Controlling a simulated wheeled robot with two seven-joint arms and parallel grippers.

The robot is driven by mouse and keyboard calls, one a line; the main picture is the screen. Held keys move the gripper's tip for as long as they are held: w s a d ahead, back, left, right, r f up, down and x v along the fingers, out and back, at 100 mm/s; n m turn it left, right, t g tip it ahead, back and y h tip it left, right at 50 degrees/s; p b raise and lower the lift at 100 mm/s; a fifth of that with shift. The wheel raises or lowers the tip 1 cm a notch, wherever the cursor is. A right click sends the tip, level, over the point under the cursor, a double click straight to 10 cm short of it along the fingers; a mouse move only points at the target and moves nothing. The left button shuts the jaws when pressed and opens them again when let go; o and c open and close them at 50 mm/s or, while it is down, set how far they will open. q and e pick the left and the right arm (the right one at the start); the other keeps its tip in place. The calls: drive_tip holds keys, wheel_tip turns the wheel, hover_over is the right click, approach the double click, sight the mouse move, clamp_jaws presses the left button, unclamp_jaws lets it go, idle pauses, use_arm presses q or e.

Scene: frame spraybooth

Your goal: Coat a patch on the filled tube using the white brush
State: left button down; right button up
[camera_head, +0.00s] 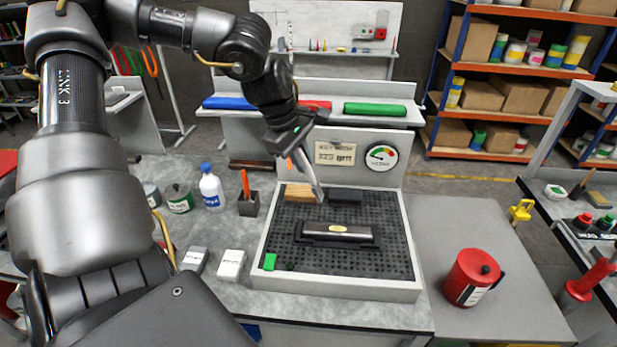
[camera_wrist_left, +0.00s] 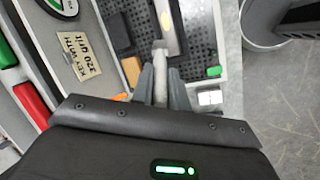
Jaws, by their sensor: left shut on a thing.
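The dark tube (camera_head: 337,229) with a small yellowish oval patch lies on a dark holder on the black perforated mat; part of it shows in the left wrist view (camera_wrist_left: 169,45). My left gripper (camera_head: 300,150) is above the back of the mat, shut on the pale brush (camera_head: 313,182). The brush points down toward the area behind the tube. In the left wrist view the brush (camera_wrist_left: 159,60) sticks out between the fingers (camera_wrist_left: 160,88) and overlaps the tube in the picture. I cannot tell whether its tip touches anything. My right gripper is not in view.
The booth tray (camera_head: 335,288) has a low pale rim and a back panel with a round gauge (camera_head: 381,157). A wooden block (camera_head: 300,193), a dark block (camera_head: 346,195) and a green block (camera_head: 270,261) lie inside. A red can (camera_head: 468,278) stands right; a white bottle (camera_head: 211,187) stands left.

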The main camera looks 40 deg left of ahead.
use_arm(q)
drive_tip(key=shift+s+f+b, duration=0.2)
drive_tip(key=shift+f+b, duration=0.6)
drive_tip(key=shift+f, duration=0.35)
drive_tip(key=shift+w+f+b, duration=0.1)
drive_tip(key=shift+f+b, duration=0.2)
drive_tip(key=shift+f, duration=0.05)
drive_tip(key=shift+w+f, duration=0.1)
drive_tip(key=shift+w, duration=0.05)
drive_tip(key=shift+f+b, duration=1.5)
drive_tip(key=shift+f, duration=1.45)
drive_tip(key=shift+f+b, duration=0.7)
drive_tip(key=shift+b, duration=0.2)
